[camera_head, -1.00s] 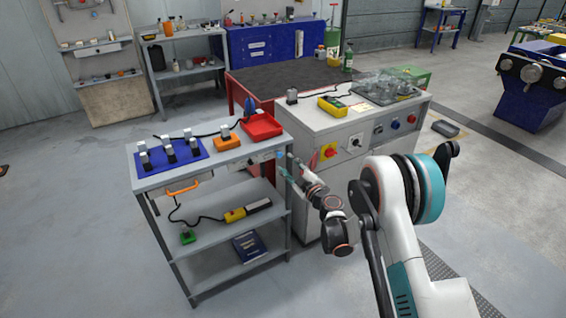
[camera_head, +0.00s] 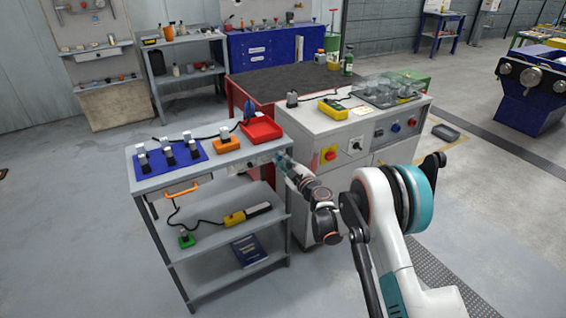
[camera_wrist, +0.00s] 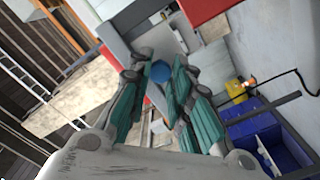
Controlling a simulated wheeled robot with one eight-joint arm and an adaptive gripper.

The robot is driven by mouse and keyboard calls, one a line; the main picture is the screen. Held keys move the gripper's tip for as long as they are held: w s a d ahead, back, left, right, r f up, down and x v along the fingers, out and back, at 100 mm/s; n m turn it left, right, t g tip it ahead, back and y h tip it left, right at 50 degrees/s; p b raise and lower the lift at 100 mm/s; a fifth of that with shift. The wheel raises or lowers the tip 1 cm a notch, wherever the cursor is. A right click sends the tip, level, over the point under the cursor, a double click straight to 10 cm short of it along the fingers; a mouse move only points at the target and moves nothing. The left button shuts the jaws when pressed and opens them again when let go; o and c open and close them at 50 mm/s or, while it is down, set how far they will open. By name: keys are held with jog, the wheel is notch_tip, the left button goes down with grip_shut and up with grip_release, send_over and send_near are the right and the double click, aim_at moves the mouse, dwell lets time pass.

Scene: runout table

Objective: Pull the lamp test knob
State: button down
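A round blue knob (camera_wrist: 160,72) shows in the wrist view, between the tips of my gripper (camera_wrist: 158,76). The teal fingers stand apart on either side of it, and I cannot tell whether they touch it. In the head view my gripper (camera_head: 281,160) is at the right end of the grey bench's front panel (camera_head: 250,163) and covers the knob there. No lettering on the panel is readable, so I cannot confirm which knob is the lamp test knob.
The grey bench (camera_head: 150,184) carries a blue mat (camera_head: 186,166) with switches, an orange box (camera_head: 226,144) and a red tray (camera_head: 261,127). Open floor lies in front.

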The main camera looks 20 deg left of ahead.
jog(key=shift+v, duration=0.8)
jog(key=c, duration=1.4)
grip_release()
jog(key=v, duration=1.2)
